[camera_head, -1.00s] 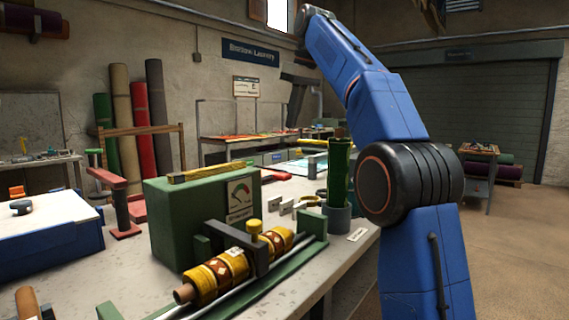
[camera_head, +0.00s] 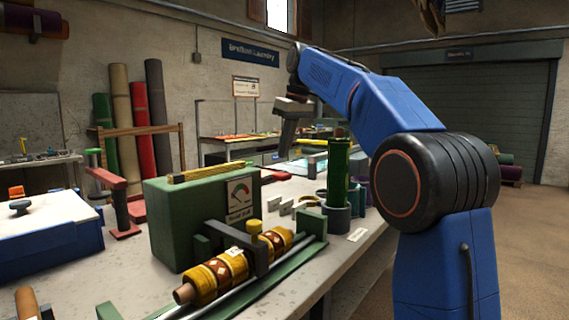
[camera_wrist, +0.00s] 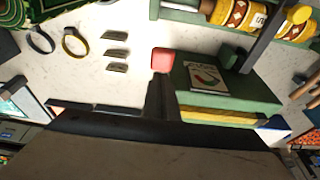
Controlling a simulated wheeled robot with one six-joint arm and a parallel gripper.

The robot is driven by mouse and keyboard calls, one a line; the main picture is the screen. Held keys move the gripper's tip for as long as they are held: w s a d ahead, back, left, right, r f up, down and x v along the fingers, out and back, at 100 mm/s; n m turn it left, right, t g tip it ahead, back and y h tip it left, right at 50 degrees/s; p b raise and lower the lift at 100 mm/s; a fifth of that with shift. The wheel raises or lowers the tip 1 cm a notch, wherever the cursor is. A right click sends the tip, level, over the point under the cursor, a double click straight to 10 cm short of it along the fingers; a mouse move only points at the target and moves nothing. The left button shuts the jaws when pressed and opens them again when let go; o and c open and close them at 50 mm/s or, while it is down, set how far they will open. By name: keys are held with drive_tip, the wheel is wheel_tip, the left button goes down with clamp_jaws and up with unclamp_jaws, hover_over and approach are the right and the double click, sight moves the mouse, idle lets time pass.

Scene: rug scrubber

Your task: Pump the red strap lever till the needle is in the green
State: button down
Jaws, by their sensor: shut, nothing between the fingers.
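A green box (camera_head: 180,225) stands on the bench with a gauge (camera_head: 239,193) on its face; its needle is too small to read. The gauge also shows in the wrist view (camera_wrist: 207,78). A red block-like end, probably of the strap lever (camera_head: 273,175), shows just right of the box; in the wrist view the red end (camera_wrist: 163,59) lies beyond my fingertips. The rest of the lever is hidden. My gripper (camera_head: 286,147) points down above the bench, behind the box, shut and empty. It also shows in the wrist view (camera_wrist: 160,85), apart from the red end as far as I can tell.
A patterned roll (camera_head: 215,277) lies in a green frame before the box. A green cylinder in a grey cup (camera_head: 337,219) and small metal clips (camera_head: 286,207) stand to the right. A red stand (camera_head: 125,231) and blue case (camera_head: 50,245) are left.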

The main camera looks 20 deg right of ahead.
sight(285, 174)
drive_tip(key=shift+f, duration=2.25)
drive_tip(key=shift+s+d+f+t+y, duration=0.25)
drive_tip(key=shift+s+f+t+y, duration=0.1)
drive_tip(key=shift+f, duration=0.3)
wheel_tip(285, 174, down, 10)
drive_tip(key=s+d+t+y, duration=0.1)
drive_tip(key=s+t+y, duration=0.1)
drive_tip(key=t, duration=0.1)
drive_tip(key=shift+d+r, duration=0.15)
drive_tip(key=shift+d, duration=0.1)
drive_tip(key=shift+s, duration=0.1)
